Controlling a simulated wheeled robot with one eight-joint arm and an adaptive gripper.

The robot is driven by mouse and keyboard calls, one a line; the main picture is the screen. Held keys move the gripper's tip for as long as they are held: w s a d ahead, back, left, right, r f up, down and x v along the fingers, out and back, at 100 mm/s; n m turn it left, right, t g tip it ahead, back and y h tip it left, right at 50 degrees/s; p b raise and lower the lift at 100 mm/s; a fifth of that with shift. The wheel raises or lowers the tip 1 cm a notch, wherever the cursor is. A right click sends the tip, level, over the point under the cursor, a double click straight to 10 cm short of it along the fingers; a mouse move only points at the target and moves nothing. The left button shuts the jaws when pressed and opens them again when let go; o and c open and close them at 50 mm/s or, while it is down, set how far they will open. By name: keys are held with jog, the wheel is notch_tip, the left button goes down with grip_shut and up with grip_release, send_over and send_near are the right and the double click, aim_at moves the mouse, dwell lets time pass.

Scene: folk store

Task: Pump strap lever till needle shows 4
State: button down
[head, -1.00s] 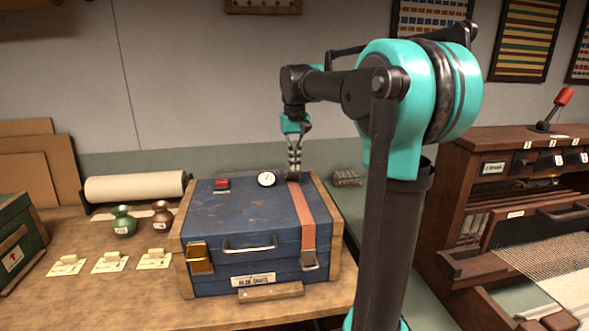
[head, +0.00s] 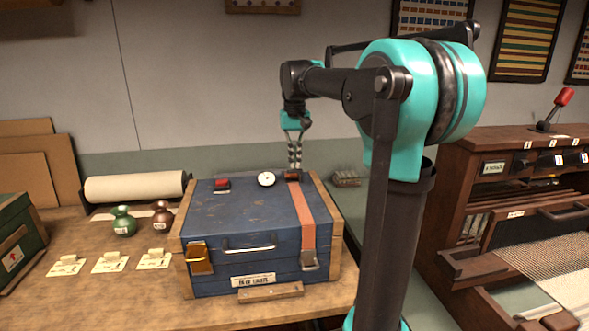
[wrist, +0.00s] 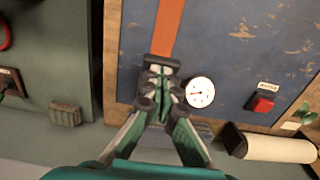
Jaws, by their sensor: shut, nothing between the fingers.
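A blue chest (head: 245,215) with wooden ends stands on the workbench. An orange strap (head: 303,212) runs over its lid on the right side. At the strap's back end is a dark ratchet lever (head: 292,176), also in the wrist view (wrist: 160,62).
A red button (head: 222,184) is on the lid, left of the gauge. A paper roll (head: 135,187) lies at the back left, behind two small vases and several tags. A loom (head: 525,240) stands at the right. A small ridged block (head: 346,178) is behind the chest's right corner.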

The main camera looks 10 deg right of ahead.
jog(key=shift+r, duration=2.95)
